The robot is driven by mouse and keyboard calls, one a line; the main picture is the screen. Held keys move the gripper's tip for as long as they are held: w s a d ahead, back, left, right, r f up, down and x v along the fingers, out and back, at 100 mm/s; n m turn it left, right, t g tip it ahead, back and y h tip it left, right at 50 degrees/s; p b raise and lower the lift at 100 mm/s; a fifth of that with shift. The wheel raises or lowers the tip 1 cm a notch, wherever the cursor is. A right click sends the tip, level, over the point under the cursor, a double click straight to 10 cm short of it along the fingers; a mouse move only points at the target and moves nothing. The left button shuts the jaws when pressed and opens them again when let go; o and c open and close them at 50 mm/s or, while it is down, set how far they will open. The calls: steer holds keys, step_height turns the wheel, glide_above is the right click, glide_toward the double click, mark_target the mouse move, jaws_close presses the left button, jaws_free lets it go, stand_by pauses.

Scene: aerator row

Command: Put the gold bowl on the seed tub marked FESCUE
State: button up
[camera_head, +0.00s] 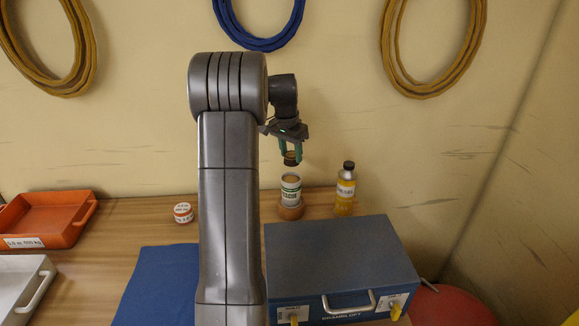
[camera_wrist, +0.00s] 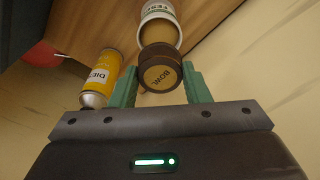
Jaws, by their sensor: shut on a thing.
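My gripper (camera_head: 290,152) is shut on a small dark brown bowl with a gold face marked BOWL, which also shows between the green fingers in the wrist view (camera_wrist: 161,76). In the head view the bowl (camera_head: 291,160) hangs above a white tub with a green label (camera_head: 291,189), with a small gap between them. The tub stands on a terracotta-coloured base (camera_head: 291,212). In the wrist view the tub (camera_wrist: 158,12) lies just beyond the bowl, which overlaps its near side. Its lettering is too small to read surely.
A yellow bottle with a dark cap (camera_head: 345,190) stands close right of the tub. A small red-and-white tub (camera_head: 183,213) is to the left. A grey-blue case (camera_head: 335,262) and a blue mat (camera_head: 160,285) lie in front. An orange tray (camera_head: 45,225) is far left.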

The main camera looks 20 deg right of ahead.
mark_target(287, 158)
steer(key=shift+f+p, duration=0.45)
steer(key=shift+f, duration=2.3)
steer(key=shift+f, duration=0.1)
steer(key=o, duration=1)
steer(key=shift+c, duration=0.2)
steer(key=r, duration=0.4)
steer(key=a+r+b, duration=0.1)
steer(key=r, duration=0.3)
steer(key=s+r, duration=0.1)
steer(key=r, duration=0.3)
steer(key=shift+a+b, duration=0.3)
steer(key=shift+b, duration=0.1)
steer(key=shift+w, duration=0.1)
